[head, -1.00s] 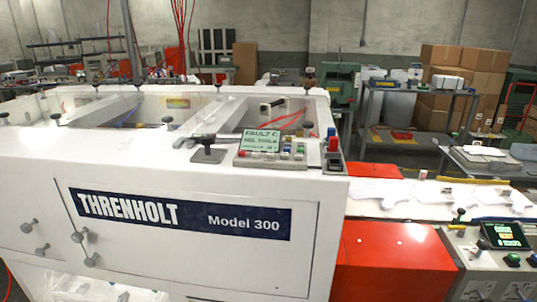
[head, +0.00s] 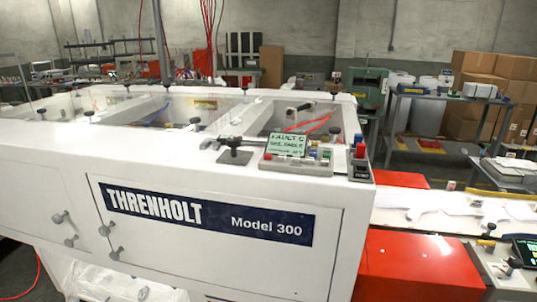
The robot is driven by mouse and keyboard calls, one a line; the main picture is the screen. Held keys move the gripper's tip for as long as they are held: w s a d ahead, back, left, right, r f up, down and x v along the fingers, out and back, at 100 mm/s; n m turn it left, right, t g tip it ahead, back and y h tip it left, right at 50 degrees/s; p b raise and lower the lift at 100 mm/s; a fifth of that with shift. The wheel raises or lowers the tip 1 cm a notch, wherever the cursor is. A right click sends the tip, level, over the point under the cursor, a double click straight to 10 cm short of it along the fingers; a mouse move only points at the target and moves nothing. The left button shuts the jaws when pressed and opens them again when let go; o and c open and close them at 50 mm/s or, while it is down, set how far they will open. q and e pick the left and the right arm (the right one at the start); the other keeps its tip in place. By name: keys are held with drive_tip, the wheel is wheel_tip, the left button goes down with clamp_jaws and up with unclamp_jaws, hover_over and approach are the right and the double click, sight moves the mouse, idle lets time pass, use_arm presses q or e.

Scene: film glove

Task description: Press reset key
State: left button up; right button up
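A small control panel (head: 296,162) sits on the top right of the white Threnholt Model 300 machine (head: 236,270). Its green-lit screen (head: 286,144) shows a fault message whose smaller text I cannot read clearly. Several coloured keys stand to the right of and below the screen, including blue and green ones. I cannot make out which key is marked reset. A separate small block with a red button (head: 359,151) stands at the machine's right corner. Neither of my grippers is in view.
A red housing (head: 420,262) and a conveyor with white gloves (head: 462,214) adjoin the machine on the right. Another panel with a dark screen (head: 526,250) is at the right edge. A black knob on a plate (head: 235,150) stands left of the control panel.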

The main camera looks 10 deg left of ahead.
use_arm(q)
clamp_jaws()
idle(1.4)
